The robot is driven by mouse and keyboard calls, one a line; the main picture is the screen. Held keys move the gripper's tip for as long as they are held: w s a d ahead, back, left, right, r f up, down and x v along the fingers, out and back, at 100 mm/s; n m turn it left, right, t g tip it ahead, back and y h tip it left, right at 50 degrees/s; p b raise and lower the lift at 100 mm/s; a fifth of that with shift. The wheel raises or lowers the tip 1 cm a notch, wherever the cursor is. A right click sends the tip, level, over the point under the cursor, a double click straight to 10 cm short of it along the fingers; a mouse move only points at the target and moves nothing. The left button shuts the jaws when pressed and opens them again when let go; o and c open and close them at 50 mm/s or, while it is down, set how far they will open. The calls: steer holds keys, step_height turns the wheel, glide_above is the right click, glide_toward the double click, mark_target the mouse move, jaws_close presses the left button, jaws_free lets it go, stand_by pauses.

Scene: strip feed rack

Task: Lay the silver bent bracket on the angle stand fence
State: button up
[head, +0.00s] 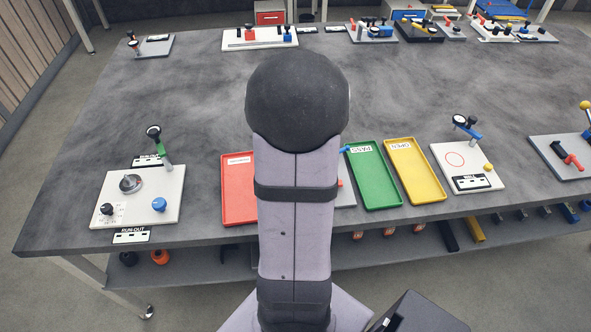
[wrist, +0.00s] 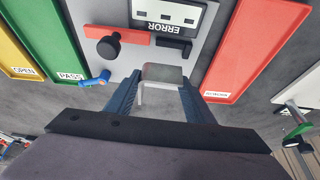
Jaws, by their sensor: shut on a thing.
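The silver bent bracket (wrist: 163,74) is between the two blue fingers of my gripper (wrist: 160,82) in the wrist view. My gripper is shut on it. The bracket has a flat grey face and a thin leg bent toward the camera. Beyond it is a grey fixture plate (wrist: 200,50) with a red bar (wrist: 120,35), a black knob (wrist: 108,46) and a black block (wrist: 174,46). I cannot tell which part is the angle stand fence, or whether the bracket touches anything. In the head view my arm hides the gripper, the bracket and most of this plate.
An ERROR label (wrist: 165,14) lies on the plate. A red tray (head: 238,190) stands on one side, green (head: 373,176) and yellow (head: 414,171) trays on the other. A blue handle (wrist: 97,79) sticks out near the green tray. The table behind is mostly clear.

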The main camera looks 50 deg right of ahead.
steer(key=shift+f, duration=1.8)
steer(key=shift+b, duration=0.3)
steer(key=shift+f+b, duration=0.35)
steer(key=shift+f, duration=0.25)
steer(key=o, duration=1.2)
steer(key=shift+s, duration=0.1)
steer(key=shift+r, duration=0.1)
